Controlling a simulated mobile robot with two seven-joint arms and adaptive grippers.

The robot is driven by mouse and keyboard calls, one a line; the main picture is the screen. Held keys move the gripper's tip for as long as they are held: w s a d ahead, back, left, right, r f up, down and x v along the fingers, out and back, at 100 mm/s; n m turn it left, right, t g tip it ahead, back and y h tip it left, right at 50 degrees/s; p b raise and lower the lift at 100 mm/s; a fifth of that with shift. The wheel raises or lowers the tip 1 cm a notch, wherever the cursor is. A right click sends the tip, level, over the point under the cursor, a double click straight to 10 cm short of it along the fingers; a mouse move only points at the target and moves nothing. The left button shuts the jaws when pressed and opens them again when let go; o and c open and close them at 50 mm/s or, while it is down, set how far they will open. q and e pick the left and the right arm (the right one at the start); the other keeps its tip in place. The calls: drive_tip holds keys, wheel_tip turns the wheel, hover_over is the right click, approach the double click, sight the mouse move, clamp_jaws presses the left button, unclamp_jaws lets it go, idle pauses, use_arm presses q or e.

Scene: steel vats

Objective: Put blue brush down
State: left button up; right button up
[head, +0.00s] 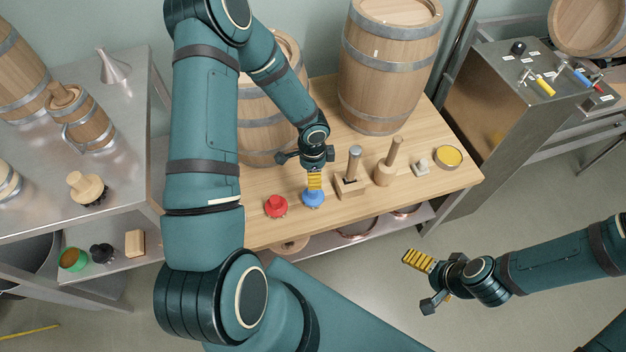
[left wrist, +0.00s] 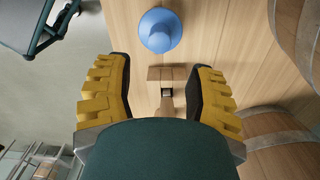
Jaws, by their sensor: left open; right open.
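The blue brush (head: 313,200) stands on the wooden table near its front edge, right of a red brush (head: 276,206). My left gripper (head: 314,178) is just above and behind the blue brush in the head view. My right gripper (head: 416,283) is open and empty over the floor, in front of the table.
A wooden block with an upright handle (head: 350,187) and a wooden mallet-like tool (head: 387,163) stand right of the blue brush. A yellow-topped tin (head: 448,157) is at the right end. Barrels (head: 390,65) fill the table's back. A steel table (head: 120,140) is at left.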

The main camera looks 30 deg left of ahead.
use_arm(q)
drive_tip(key=s+d+r+n+t+h, duration=0.1)
drive_tip(key=s+d+n, duration=0.4)
drive_tip(key=d, duration=0.4)
drive_tip(key=s+d+n+h, duration=0.2)
drive_tip(key=s+d+n, duration=0.3)
drive_tip(key=d+n, duration=0.2)
drive_tip(key=shift+s+d+r+t+h, duration=0.15)
drive_tip(key=shift+d+r+t+h, duration=0.2)
drive_tip(key=shift+d, duration=0.55)
